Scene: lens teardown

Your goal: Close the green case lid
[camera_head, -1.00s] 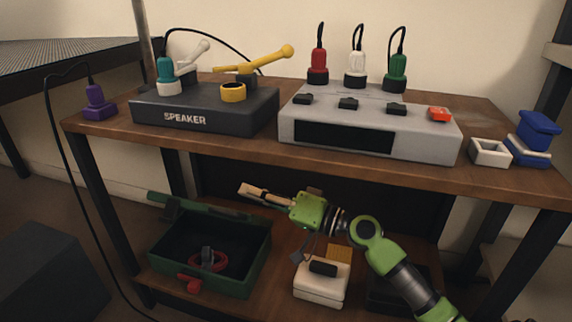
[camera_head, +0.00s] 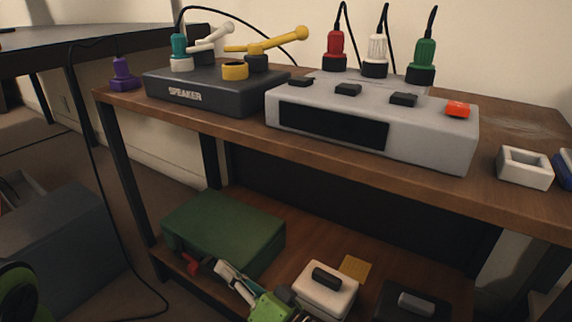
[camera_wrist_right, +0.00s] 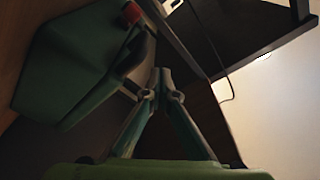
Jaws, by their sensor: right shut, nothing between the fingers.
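The green case (camera_head: 222,228) sits on the lower shelf at the left, with its lid down over the box, so the inside is hidden. A red part (camera_head: 190,263) shows low on its front. My right gripper (camera_head: 224,270) is at the front right of the case, low near the shelf's front edge. Its fingers are shut with nothing between them. In the right wrist view, the fingertips (camera_wrist_right: 163,82) are close beside the case (camera_wrist_right: 65,75), and I cannot tell if they touch it.
A white box with a black handle (camera_head: 325,290), a yellow pad (camera_head: 354,267) and a dark box (camera_head: 410,303) are on the lower shelf to the right. The wooden tabletop (camera_head: 240,132) above carries a speaker (camera_head: 205,90) and a grey console (camera_head: 440,138).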

